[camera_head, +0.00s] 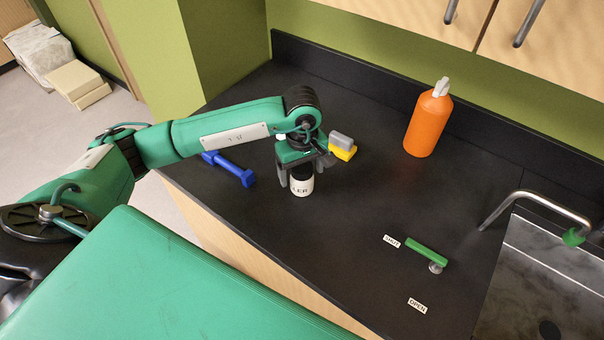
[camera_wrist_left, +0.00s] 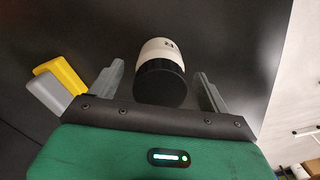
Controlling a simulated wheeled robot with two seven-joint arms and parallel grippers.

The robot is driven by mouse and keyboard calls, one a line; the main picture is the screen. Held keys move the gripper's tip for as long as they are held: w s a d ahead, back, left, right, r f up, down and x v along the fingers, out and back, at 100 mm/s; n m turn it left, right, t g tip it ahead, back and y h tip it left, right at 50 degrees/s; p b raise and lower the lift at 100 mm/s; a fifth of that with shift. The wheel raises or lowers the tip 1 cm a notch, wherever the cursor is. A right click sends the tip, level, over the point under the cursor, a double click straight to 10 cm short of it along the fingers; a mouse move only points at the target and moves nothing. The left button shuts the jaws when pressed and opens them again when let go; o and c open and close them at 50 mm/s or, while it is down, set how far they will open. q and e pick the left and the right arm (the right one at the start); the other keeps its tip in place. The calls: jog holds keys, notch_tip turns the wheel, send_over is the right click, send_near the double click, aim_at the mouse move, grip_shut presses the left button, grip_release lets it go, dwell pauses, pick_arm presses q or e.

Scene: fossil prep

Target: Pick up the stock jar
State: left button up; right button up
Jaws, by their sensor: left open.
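The stock jar (camera_head: 301,186) is a small white jar with dark lettering ending in "LER", standing on the black counter. In the left wrist view the jar (camera_wrist_left: 160,48) shows its black lid toward the camera. My left gripper (camera_head: 296,183) is above the jar, pointing down, with a finger on each side of it. In the left wrist view the open fingers of the left gripper (camera_wrist_left: 158,88) flank the jar, with gaps visible on both sides. My right gripper is not in view.
A yellow and grey block-like item (camera_head: 342,147) lies close beside the left gripper. A blue tool (camera_head: 230,169) lies to the left. An orange bottle (camera_head: 427,124) stands at the back. A green-handled valve (camera_head: 426,250) and a sink (camera_head: 550,265) are at right. The middle counter is clear.

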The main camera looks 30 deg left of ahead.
pick_arm(q)
jog(key=shift+f, duration=0.5)
jog(key=c, duration=1.3)
jog(key=shift+r, duration=0.15)
jog(key=shift+r, duration=0.5)
notch_tip(320, 180, up, 19)
jog(key=b, duration=0.4)
jog(key=shift+f, duration=0.2)
